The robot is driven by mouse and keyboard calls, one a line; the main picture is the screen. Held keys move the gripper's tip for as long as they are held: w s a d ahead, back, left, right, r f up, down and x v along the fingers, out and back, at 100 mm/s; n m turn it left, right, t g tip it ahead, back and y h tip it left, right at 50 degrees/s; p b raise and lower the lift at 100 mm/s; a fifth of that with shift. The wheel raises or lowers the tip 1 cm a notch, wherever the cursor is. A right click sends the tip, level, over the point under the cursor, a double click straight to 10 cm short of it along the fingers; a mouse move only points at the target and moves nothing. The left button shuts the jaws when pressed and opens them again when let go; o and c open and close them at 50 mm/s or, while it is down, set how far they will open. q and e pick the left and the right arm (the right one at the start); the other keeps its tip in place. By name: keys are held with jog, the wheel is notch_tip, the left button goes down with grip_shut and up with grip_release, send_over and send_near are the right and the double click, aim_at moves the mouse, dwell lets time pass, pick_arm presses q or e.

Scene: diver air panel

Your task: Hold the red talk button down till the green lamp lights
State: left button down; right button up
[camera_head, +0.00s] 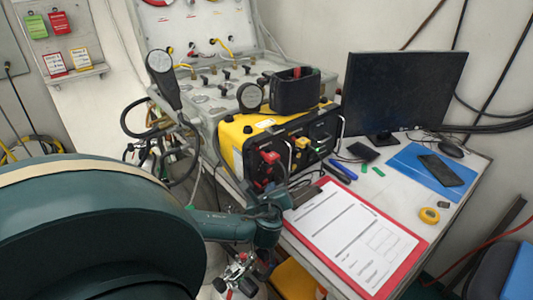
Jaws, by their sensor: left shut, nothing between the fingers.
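A yellow and black radio box (236,133) stands on the bench. Its dark front carries red parts (268,168) on the left and a yellow part (300,142) further right. I cannot tell which red part is the talk button. A small pale green spot (318,149) shows on the right of the front; I cannot tell whether it is a lit lamp. My left gripper (268,192) is shut and empty, just in front of the lower left of the box's front. Whether it touches a red part is unclear. My right gripper is not in view.
A red clipboard (398,268) with a white sheet lies right of my left wrist. A black monitor (400,90), a blue folder (411,168) and a yellow tape roll (429,215) are on the bench. A grey gauge panel (205,75) with hoses stands behind the box.

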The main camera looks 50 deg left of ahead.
pick_arm(q)
jog(key=shift+a, duration=0.4)
dwell(1.2)
jog(key=shift+d, duration=0.1)
dwell(0.9)
jog(key=shift+d+p, duration=0.5)
jog(key=shift+d, duration=0.25)
jog(key=shift+d, duration=0.1)
jog(key=shift+s+d+p, duration=0.2)
jog(key=shift+d+p, duration=0.5)
jog(key=shift+d, duration=1.7)
jog(key=shift+s, duration=0.1)
